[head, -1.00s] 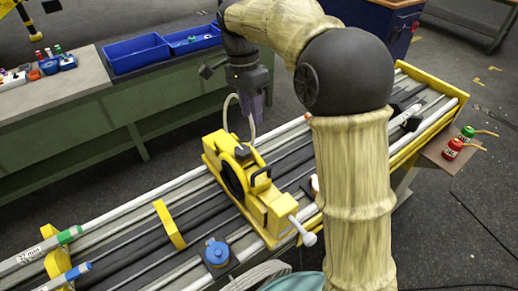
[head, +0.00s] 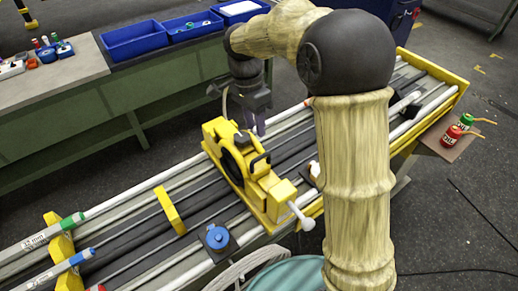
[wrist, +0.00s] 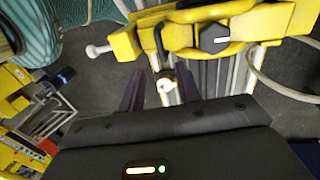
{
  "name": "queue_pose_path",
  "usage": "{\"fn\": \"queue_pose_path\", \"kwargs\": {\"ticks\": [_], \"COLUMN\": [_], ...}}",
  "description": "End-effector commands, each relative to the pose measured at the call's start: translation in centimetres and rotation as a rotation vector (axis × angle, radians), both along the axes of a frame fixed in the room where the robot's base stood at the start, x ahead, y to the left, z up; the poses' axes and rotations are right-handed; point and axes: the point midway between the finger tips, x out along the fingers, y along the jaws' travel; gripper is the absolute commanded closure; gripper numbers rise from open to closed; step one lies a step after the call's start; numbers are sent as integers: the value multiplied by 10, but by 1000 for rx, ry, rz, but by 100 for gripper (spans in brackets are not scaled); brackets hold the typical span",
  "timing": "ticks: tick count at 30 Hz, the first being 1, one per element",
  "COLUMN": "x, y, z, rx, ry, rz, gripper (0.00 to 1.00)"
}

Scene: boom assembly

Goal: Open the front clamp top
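In the wrist view the yellow body (wrist: 260,22) fills the top, with the black handle (wrist: 158,38), a black knob (wrist: 214,38) and a white-ended lever (wrist: 98,50). The clamp top looks closed, though I cannot be sure which part is the front one. My gripper (head: 258,122) hangs beyond the clamp, a little to its right. Its two fingers (wrist: 159,88) are apart and hold nothing visible; they appear short of the yellow body.
A small white-tipped part (wrist: 166,86) shows between the fingers, apparently farther off. A pale hose (wrist: 260,70) curves at the right. A blue-capped part (head: 217,239) and a yellow bracket (head: 170,210) stand on the rails. Blue bins (head: 135,40) are behind.

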Motion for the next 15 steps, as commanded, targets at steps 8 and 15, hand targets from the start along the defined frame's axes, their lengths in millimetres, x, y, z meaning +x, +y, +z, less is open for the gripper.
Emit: {"fn": "queue_pose_path", "kwargs": {"ticks": [8,15], "x": [-9,-15], "y": [-6,-10], "z": [-48,-84], "rx": [-1,-1], "ry": [4,3], "rz": [0,0], "gripper": [66,66]}}
